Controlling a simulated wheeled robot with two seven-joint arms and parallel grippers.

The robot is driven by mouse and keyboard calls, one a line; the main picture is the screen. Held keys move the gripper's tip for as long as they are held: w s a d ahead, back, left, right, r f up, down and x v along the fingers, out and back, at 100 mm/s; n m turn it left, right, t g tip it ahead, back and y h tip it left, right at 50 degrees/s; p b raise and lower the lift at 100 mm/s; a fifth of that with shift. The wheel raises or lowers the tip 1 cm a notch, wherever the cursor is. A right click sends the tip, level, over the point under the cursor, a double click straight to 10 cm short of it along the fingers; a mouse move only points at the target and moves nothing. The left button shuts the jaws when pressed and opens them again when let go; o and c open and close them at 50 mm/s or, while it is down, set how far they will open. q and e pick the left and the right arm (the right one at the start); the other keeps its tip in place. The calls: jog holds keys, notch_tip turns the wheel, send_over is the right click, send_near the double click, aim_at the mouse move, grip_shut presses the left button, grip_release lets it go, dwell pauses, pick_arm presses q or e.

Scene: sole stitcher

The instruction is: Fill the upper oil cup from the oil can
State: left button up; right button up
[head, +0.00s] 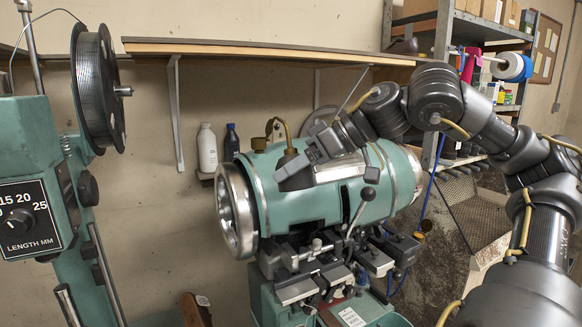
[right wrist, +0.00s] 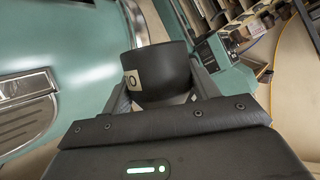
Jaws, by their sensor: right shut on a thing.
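My right gripper (head: 300,168) reaches in from the right over the green machine drum. It is shut on the dark oil can (head: 292,160), whose curved brass spout (head: 279,124) rises and bends over to the left. In the right wrist view the can (right wrist: 158,78) is a dark round body with a small pale label between the two fingers. A small brass-coloured fitting (head: 258,144), possibly the upper oil cup, stands on top of the drum just left of the spout. I cannot tell whether any oil flows. My left gripper is not in view.
A white bottle (head: 207,150) and a dark bottle (head: 231,143) stand on a small wall shelf. A long wooden shelf (head: 260,50) overhangs. A green machine with a dial (head: 20,221) stands left.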

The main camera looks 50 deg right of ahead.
jog(key=shift+w+d+r+p, duration=0.1)
jog(key=shift+w+r+p, duration=0.05)
jog(key=shift+w+p, duration=0.4)
jog(key=shift+w+g+p, duration=0.25)
jog(key=shift+g+p, duration=0.05)
jog(key=shift+p, duration=0.25)
jog(key=shift+w+r, duration=0.1)
jog(key=shift+d+m+p, duration=0.1)
jog(key=shift+m+p, duration=0.2)
jog(key=shift+p, duration=0.25)
jog(key=shift+w+d+r+g+p, duration=0.15)
jog(key=shift+w+g+p, duration=0.25)
jog(key=shift+p, duration=0.35)
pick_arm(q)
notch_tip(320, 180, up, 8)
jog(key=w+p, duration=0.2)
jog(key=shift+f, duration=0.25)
pick_arm(e)
jog(key=shift+w+d+r+m+g+y, duration=0.2)
jog(key=shift+w+m+g, duration=0.1)
jog(key=shift+w+g, duration=0.3)
jog(key=shift+w+d+r+m+g+y, duration=0.15)
jog(key=shift+w+m+g, duration=0.15)
jog(key=shift+w+g, duration=0.3)
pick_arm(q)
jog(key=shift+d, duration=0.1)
pick_arm(e)
jog(key=shift+f, duration=0.1)
